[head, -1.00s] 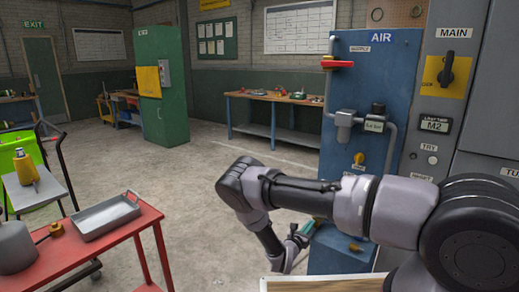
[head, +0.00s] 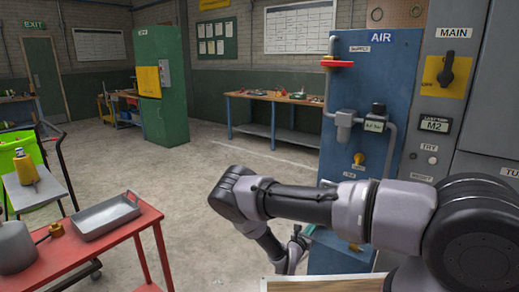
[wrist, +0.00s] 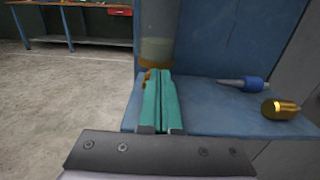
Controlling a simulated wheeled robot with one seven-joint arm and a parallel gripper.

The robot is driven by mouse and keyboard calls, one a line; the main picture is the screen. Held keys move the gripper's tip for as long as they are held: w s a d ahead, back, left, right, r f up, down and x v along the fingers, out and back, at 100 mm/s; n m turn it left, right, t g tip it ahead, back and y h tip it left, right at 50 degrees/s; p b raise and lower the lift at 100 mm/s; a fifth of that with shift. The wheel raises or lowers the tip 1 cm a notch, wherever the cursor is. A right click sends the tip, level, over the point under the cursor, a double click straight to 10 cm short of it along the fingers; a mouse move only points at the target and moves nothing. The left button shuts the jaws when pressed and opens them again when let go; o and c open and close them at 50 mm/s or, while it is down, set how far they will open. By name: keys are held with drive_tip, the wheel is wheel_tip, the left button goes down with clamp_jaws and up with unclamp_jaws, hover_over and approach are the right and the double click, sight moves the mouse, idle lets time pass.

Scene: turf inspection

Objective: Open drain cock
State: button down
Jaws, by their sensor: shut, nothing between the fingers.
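In the wrist view, a small brass part (wrist: 149,77), which looks like the drain cock, shows under a clear bowl (wrist: 157,50) on the blue panel. My gripper (wrist: 160,76) has its two teal fingers side by side, shut and empty, pointing at this brass part and covering most of it. I cannot tell whether they touch it. In the head view my gripper (head: 306,232) is low in front of the blue AIR panel (head: 394,75), and my arm hides the bowl area.
A blue ledge (wrist: 215,122) carries a blue-handled tool (wrist: 243,83) and a brass cylinder (wrist: 281,109) to the right of the fingers. A red cart (head: 100,236) stands left; floor between is clear.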

drive_tip(key=shift+d+r, duration=0.1)
idle(0.5)
drive_tip(key=shift+s+r, duration=0.1)
drive_tip(key=shift+r, duration=0.15)
drive_tip(key=v, duration=0.6)
idle(0.4)
